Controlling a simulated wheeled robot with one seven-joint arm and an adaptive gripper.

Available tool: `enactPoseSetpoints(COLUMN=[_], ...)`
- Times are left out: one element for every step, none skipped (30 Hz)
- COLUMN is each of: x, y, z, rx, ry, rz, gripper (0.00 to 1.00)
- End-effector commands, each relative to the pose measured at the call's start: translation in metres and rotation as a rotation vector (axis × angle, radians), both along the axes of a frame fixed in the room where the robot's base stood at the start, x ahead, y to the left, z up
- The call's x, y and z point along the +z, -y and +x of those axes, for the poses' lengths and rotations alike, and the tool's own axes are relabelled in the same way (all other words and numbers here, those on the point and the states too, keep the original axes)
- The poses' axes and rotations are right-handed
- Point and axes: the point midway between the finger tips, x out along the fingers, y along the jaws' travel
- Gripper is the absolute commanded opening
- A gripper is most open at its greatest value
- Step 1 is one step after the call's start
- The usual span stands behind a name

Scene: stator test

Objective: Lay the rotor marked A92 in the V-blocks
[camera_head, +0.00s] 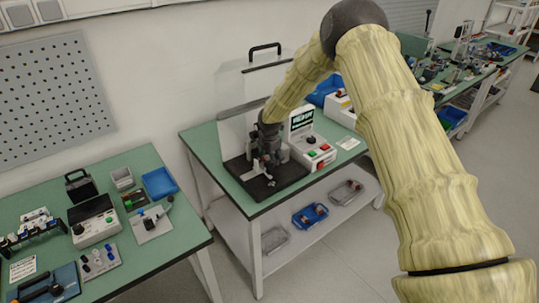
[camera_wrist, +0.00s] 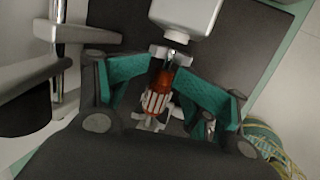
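In the wrist view, a rotor (camera_wrist: 157,92) with orange-copper windings and pale bars lies between the two teal fingers of my gripper (camera_wrist: 161,72). The fingertips close in on its two sides near its far end. Pale metal supports show at the rotor's far end (camera_wrist: 168,54) and near end (camera_wrist: 150,123); they look like the V-blocks. I cannot tell whether the rotor rests in them. No marking is readable on it. In the head view, my gripper (camera_head: 268,142) is low over a black base plate (camera_head: 289,177) on the green bench, and the rotor is hidden.
A tester with red and green buttons (camera_head: 313,150) stands right of the plate, and a clear upright shield (camera_head: 232,88) behind it. In the wrist view a white block (camera_wrist: 185,15) sits beyond the rotor and a metal post (camera_wrist: 57,50) at left. Another bench (camera_head: 120,258) holds small devices and trays.

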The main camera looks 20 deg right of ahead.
Motion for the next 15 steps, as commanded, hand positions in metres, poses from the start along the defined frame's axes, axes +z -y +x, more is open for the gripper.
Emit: enactPoseSetpoints(x=[-0.0032,-0.0028,-0.0024,-0.0020,-0.0017,-0.0013,-0.0010,-0.0007,-0.0004,-0.0001,0.0002,0.0007,0.0009,0.0011,0.0014], y=[0.0009,0.0015,0.0021,0.0025,0.0028,0.0030,0.0032,0.0033,0.0034,0.0035,0.0036,0.0036,0.0034,0.0033,0.0031], z=[-0.0034,-0.0034,-0.0033,-0.0031,-0.0030,-0.0027,-0.0025,-0.0022,-0.0018,-0.0015,-0.0013,-0.0008,-0.0006,-0.0004,-0.0001], rx=[-0.002,-0.002,-0.003,-0.003,-0.003,-0.003,-0.003,-0.003,-0.003,-0.003,-0.003,-0.003,-0.003,-0.003,-0.002], ry=[-0.008,-0.008,-0.008,-0.007,-0.006,-0.006,-0.006,-0.005,-0.005,-0.004,-0.004,-0.003,-0.003,-0.003,-0.002], rz=[0.000,-0.001,-0.001,-0.002,-0.002,-0.002,-0.002,-0.002,-0.003,-0.003,-0.003,-0.003,-0.003,-0.003,-0.003], gripper=[0.49,0.49,0.49,0.49,0.49,0.49,0.49,0.49,0.49,0.49,0.49,0.49,0.49,0.49,0.49])
